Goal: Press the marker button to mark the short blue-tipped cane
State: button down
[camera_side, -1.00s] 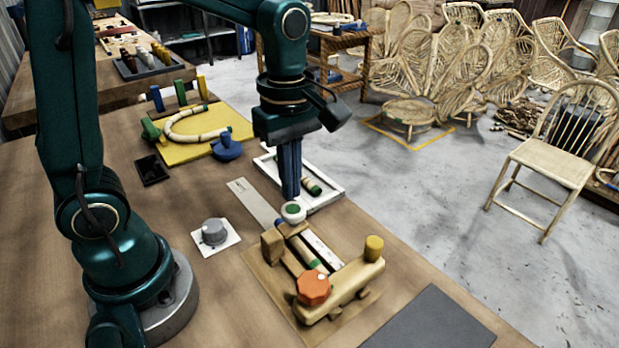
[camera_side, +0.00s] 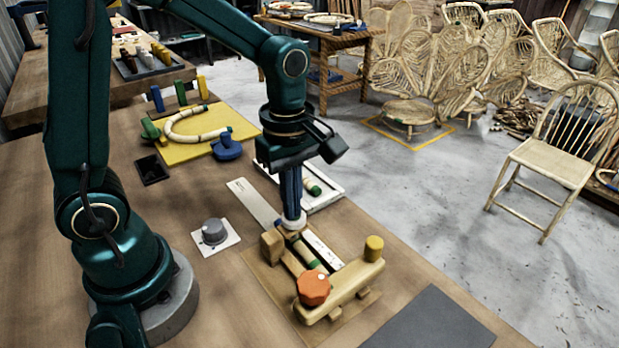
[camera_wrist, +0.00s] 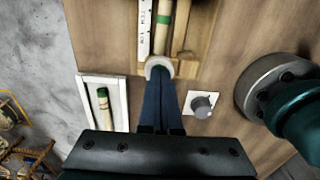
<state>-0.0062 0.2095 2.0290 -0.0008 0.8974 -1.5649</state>
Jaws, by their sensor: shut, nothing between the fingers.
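The marker button (camera_side: 298,226) is a white round cap at the far end of the wooden jig (camera_side: 345,288). My gripper (camera_side: 292,221) is shut and empty, pointing down with its blue fingertips on the button's top; the green centre is hidden beneath them. In the wrist view the white rim of the button (camera_wrist: 151,66) shows around the fingertips (camera_wrist: 158,73). A pale cane (camera_side: 303,253) with a green band lies in the jig beside a white scale. I see no blue tip on it. A short green-tipped cane (camera_side: 312,187) lies in the white tray (camera_side: 334,200).
A metal ruler (camera_side: 252,202) and a yellow board (camera_side: 190,148) with a bent cane lie farther back.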

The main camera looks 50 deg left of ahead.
jog(key=shift+s+f, duration=0.1)
jog(key=shift+f, duration=0.2)
notch_tip(320, 180, up, 15)
jog(key=shift+f, duration=0.2)
dwell(0.8)
jog(key=s+f+m+t, duration=0.5)
jog(key=s+f+m, duration=0.1)
jog(key=m, duration=1.2)
jog(key=shift+s+t, duration=0.3)
jog(key=shift+s, duration=0.6)
